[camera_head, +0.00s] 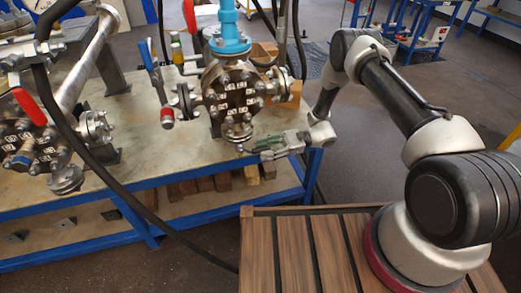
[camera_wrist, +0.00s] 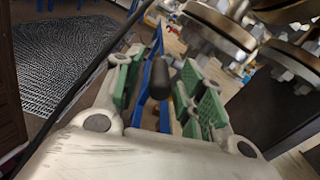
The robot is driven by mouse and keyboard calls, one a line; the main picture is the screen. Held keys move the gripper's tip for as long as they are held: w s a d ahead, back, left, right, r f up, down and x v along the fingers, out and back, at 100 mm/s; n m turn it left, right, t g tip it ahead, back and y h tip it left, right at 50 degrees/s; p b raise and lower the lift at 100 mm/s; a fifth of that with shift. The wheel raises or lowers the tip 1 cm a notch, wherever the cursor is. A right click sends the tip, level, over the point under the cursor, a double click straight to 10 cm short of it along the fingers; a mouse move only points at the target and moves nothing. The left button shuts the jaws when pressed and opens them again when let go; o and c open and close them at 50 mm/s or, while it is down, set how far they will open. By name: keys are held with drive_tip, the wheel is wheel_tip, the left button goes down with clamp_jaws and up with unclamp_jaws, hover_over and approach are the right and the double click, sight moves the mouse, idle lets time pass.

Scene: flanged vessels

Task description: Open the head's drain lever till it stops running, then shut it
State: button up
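The flanged head (camera_head: 235,90) stands on the bench at the middle of the head view, under a bright blue pipe (camera_head: 229,35). A smaller bolted flange (camera_head: 238,130) is at its underside. My gripper (camera_head: 265,146) is just right of and below that flange. In the wrist view, its green-padded fingers (camera_wrist: 165,90) are spread apart. A dark rounded handle end (camera_wrist: 160,80) shows between them, probably the drain lever; I cannot tell whether a pad touches it. The rest of the lever is hidden, and no running liquid can be made out.
A blue-handled lever (camera_head: 147,55) and a red-ended fitting (camera_head: 167,117) are left of the head. Another flanged vessel with a red lever (camera_head: 30,106) is farther left. A black hose (camera_head: 115,185) crosses the bench front. Floor right of the bench is partly open.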

drive_tip(key=shift+x, duration=1)
clamp_jaws()
drive_tip(key=shift+a, duration=0.1)
